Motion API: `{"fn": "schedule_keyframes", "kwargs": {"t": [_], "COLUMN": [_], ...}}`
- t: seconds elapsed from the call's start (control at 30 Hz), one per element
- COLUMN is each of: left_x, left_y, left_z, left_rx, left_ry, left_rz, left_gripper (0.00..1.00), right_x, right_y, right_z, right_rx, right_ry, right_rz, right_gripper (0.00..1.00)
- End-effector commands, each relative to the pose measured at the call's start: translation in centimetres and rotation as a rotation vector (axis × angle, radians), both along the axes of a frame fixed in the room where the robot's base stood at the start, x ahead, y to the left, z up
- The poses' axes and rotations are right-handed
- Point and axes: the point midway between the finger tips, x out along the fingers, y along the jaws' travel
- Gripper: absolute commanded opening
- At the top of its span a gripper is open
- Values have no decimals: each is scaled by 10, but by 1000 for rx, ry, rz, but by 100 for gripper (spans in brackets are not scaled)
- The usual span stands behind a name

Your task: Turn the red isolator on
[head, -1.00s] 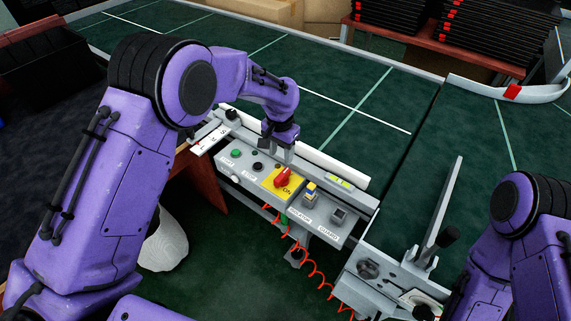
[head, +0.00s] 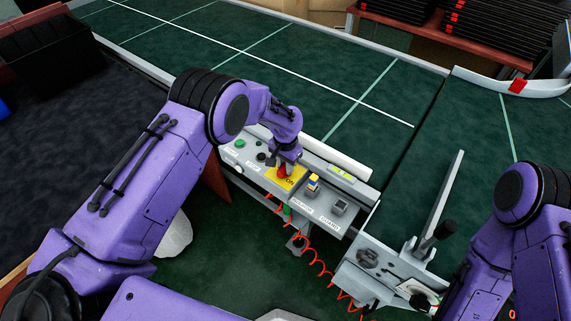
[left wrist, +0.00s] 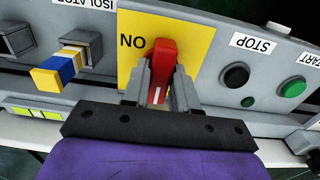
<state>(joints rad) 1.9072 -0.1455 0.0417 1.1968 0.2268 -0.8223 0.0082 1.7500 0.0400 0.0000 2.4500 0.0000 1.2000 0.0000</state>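The red isolator (left wrist: 162,62) is a red knob on a yellow plate (left wrist: 195,33), with "ON" printed beside its handle. It also shows in the head view (head: 282,171), partly hidden under my left gripper (head: 286,163). In the left wrist view my left gripper (left wrist: 160,88) has one grey finger on each side of the red handle. The fingers look slightly apart from it on the right side; contact on the left is hard to tell. The "ON" print lies to the left of the handle in that view. My right gripper is out of view.
A green button (left wrist: 292,82) and black button (left wrist: 236,75) sit on one side of the yellow plate. A blue-and-yellow key-like part (left wrist: 60,70) and a grey socket (head: 340,207) sit on the other. A red coiled cable (head: 315,258) hangs below the panel.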

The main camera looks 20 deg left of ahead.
Motion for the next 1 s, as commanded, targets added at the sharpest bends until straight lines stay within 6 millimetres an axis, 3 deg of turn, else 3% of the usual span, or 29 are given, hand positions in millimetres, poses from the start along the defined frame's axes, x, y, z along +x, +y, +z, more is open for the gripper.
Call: {"fn": "schedule_keyframes", "kwargs": {"t": [0.47, 1.0], "left_x": [0, 0], "left_y": [-1, 0], "left_z": [-1, -1], "left_rx": [-2, -2], "left_ry": [0, 0], "left_rz": [-80, -544], "left_gripper": [0, 0], "right_x": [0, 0], "right_y": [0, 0], "right_z": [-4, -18], "right_rx": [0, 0], "right_ry": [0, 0], "right_rz": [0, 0], "right_gripper": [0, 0]}}
